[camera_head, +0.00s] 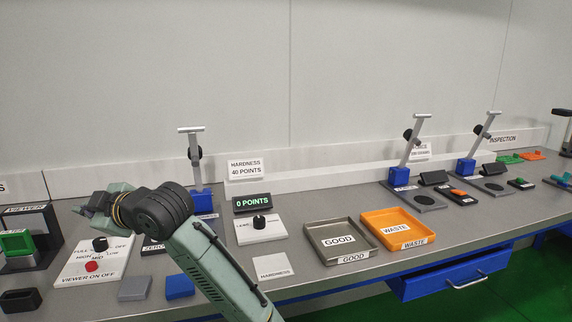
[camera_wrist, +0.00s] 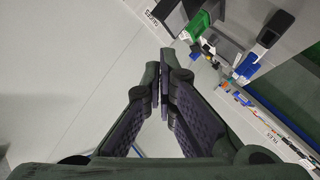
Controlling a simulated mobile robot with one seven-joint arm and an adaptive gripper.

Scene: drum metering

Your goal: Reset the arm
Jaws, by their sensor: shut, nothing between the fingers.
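My arm reaches up from the bottom of the head view and bends to the left over the bench. My gripper (camera_head: 88,207) is at its left end, above the bench near the viewer control panel. In the wrist view my gripper (camera_wrist: 165,85) has its fingertips together, with nothing between them. Its fingers point away from the bench surface towards the wall and the left part of the bench. Part of the bench behind the arm is hidden in the head view.
The grey bench (camera_head: 330,280) carries a GOOD tray (camera_head: 340,258), an orange WASTE tray (camera_head: 408,243), a 0 POINTS display (camera_head: 252,203) and a viewer panel (camera_head: 75,275). Stands with blue bases (camera_head: 399,176) rise at the back. A blue drawer (camera_head: 440,284) sticks out in front.

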